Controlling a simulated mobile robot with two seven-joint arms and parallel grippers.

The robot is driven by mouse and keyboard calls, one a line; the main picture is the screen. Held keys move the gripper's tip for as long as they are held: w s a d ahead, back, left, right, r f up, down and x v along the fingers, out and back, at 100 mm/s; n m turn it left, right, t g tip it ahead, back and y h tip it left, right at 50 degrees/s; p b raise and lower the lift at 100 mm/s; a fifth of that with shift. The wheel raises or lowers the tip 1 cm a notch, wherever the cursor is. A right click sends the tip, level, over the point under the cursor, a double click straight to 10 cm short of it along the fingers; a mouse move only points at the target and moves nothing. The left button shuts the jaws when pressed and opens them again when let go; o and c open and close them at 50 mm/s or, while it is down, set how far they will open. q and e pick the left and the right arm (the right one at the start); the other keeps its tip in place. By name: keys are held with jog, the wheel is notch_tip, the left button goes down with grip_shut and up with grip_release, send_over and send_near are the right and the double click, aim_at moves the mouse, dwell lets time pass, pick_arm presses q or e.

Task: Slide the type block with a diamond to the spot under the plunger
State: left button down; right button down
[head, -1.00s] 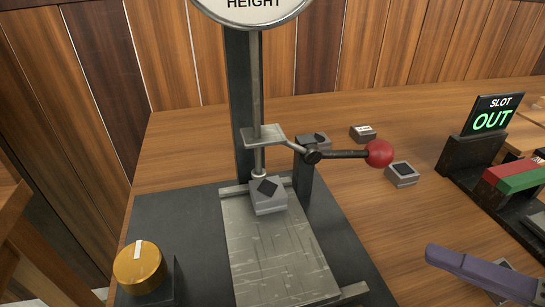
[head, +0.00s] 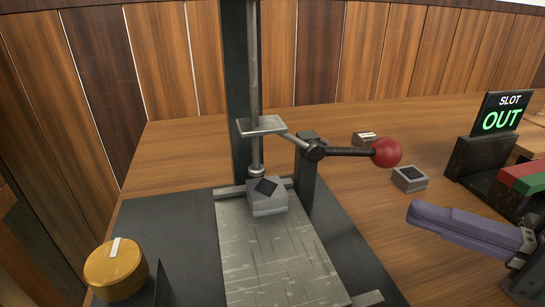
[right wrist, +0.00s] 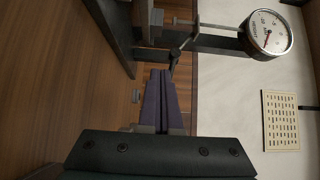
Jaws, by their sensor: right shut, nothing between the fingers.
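A grey type block with a dark diamond (head: 266,196) sits at the far end of the pale metal plate (head: 275,262). The tip of the plunger (head: 256,168) is just behind and above the block; whether it is right over it I cannot tell. My right gripper (head: 415,213) is shut and empty, with purple fingers, right of the plate and apart from the block. It also shows in the right wrist view (right wrist: 157,77), pointing toward the press. My left gripper is not in view.
The lever's red ball (head: 386,152) sticks out to the right of the press. Two other type blocks (head: 410,179) (head: 366,139) lie on the wooden table. A sign reading "SLOT OUT" (head: 502,113) stands at right. A brass knob (head: 116,270) is at front left.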

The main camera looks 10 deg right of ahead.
aim_at(296, 213)
jog(key=x, duration=0.9)
jog(key=shift+w+a+b, duration=0.15)
jog(key=shift+b, duration=0.15)
jog(key=a, duration=0.3)
jog(key=shift+a+p, duration=0.15)
jog(key=shift+p, duration=0.15)
jog(key=shift+a, duration=0.35)
jog(key=shift+a+r+p, duration=0.1)
jog(key=shift+a+p, duration=0.45)
jog(key=shift+a, duration=0.6)
jog(key=shift+d, duration=0.1)
